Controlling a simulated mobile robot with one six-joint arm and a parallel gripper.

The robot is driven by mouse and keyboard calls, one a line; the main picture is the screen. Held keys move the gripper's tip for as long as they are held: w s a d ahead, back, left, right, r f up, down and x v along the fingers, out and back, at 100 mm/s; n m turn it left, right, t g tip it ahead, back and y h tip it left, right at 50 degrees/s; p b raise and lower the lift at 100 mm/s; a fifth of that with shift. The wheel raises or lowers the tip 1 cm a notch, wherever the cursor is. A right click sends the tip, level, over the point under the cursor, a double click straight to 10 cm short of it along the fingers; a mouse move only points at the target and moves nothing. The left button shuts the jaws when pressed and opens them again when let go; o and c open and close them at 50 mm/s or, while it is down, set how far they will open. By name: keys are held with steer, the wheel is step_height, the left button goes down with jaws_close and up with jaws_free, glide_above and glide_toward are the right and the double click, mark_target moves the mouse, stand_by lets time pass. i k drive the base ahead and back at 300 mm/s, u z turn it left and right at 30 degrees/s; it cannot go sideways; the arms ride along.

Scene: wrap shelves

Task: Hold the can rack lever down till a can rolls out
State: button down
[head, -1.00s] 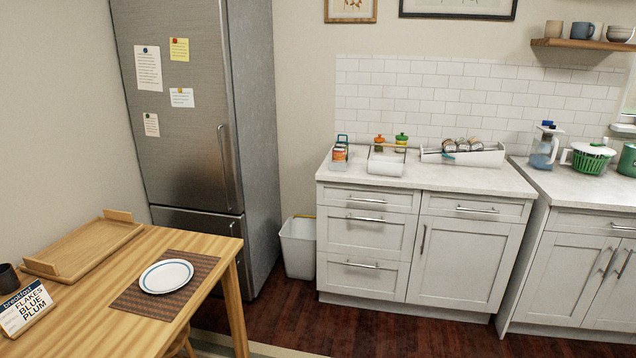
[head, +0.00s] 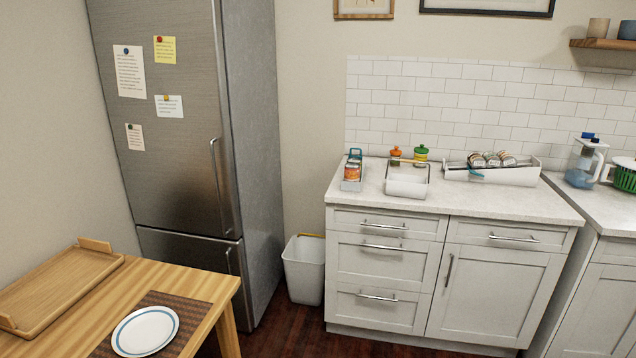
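The can rack (head: 505,175) is a white sloping tray on the left counter, near its back right. Several cans (head: 492,159) lie in a row in its upper part. A small blue-green piece (head: 476,173) shows at its left end; I cannot tell if it is the lever. Left of it stands a white bin-like holder with a wire frame (head: 407,185). Farther left a narrow grey holder (head: 351,184) with a blue handle has an orange-labelled can (head: 352,170) in it. My gripper is not in view.
The wooden table (head: 200,287) with a tray (head: 62,283) and plate (head: 145,331) is at lower left. A fridge (head: 165,120) and white waste bin (head: 304,270) stand left of the counter (head: 450,203). Dark floor lies in front of the cabinets.

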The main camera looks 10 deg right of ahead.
mark_target(472, 171)
steer(key=z, duration=0.05)
steer(key=i, duration=1.05)
steer(key=z, duration=0.05)
